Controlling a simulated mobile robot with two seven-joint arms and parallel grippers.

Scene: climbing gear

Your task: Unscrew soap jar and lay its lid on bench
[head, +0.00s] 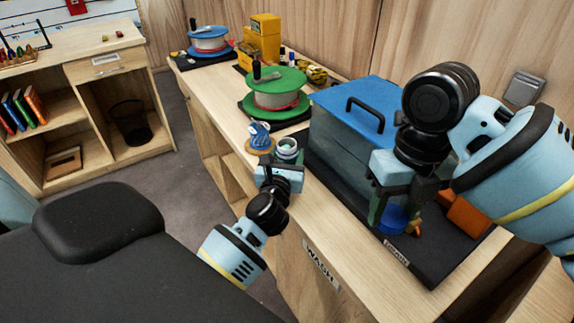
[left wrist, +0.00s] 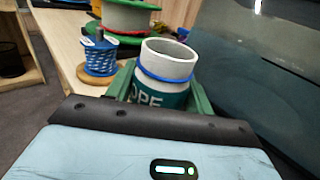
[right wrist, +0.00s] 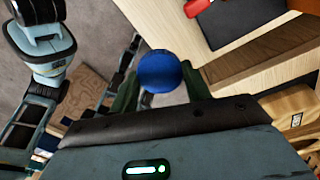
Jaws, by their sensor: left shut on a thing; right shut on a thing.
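The soap jar (left wrist: 165,75) is a white jar with a teal label, a blue ring at its neck and an open top. It also shows in the head view (head: 288,147), upright by the bench's near edge. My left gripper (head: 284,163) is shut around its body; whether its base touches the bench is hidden. The round blue lid (right wrist: 161,71) is off the jar, between the fingers of my right gripper (right wrist: 162,92). In the head view the lid (head: 392,217) is low over the front of the black mat on the bench (head: 350,240); contact is unclear.
A blue-lidded clear tank (head: 345,130) stands on the black mat (head: 440,262) between the arms. An orange block (head: 465,214) lies beside my right gripper. A blue rope spool (head: 260,135) stands left of the jar. Bare bench lies along the near edge, by the WASH label.

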